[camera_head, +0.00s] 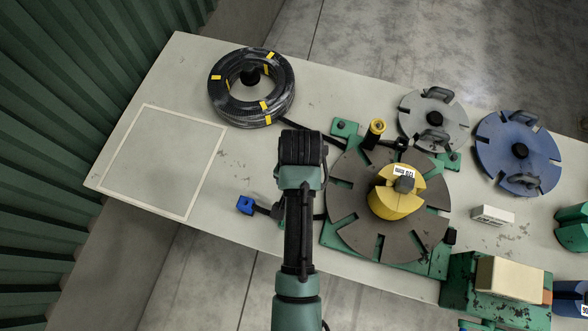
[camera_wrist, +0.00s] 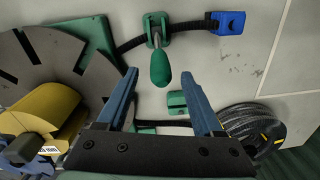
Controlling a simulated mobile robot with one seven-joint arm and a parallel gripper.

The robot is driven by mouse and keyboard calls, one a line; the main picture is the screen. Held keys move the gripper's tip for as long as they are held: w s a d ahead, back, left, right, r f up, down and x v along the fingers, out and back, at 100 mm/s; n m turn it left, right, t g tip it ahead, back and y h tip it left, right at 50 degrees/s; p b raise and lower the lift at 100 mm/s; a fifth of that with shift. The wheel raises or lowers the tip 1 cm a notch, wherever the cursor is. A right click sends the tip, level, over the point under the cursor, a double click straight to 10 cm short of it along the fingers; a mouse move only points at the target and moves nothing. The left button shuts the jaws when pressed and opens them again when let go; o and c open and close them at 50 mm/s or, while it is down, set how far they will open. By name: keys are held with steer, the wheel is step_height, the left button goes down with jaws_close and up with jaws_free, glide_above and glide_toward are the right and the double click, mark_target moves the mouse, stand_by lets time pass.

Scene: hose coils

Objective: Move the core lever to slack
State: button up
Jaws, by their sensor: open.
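A yellow core (camera_head: 396,195) with a white label and a grey knob-like piece (camera_head: 404,184) sits at the middle of the dark slotted disc (camera_head: 345,225). The core also shows in the wrist view (camera_wrist: 45,112), at the lower left. No setting marks are readable, and I cannot tell how its lever is set. My gripper (camera_wrist: 160,76) is open and empty. A green rounded handle (camera_wrist: 160,68) on a green bracket (camera_wrist: 155,25) shows between and beyond its fingertips, apart from both fingers. In the head view my arm hides the gripper and this handle.
A black hose coil (camera_head: 226,105) with yellow tape lies at the table's back left. Grey (camera_head: 418,108) and blue (camera_head: 497,150) slotted discs stand right. The outlined square (camera_head: 165,160) is bare.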

steer(key=shift+w+a+f, duration=0.1)
steer(key=shift+f, duration=2.35)
jaws_close()
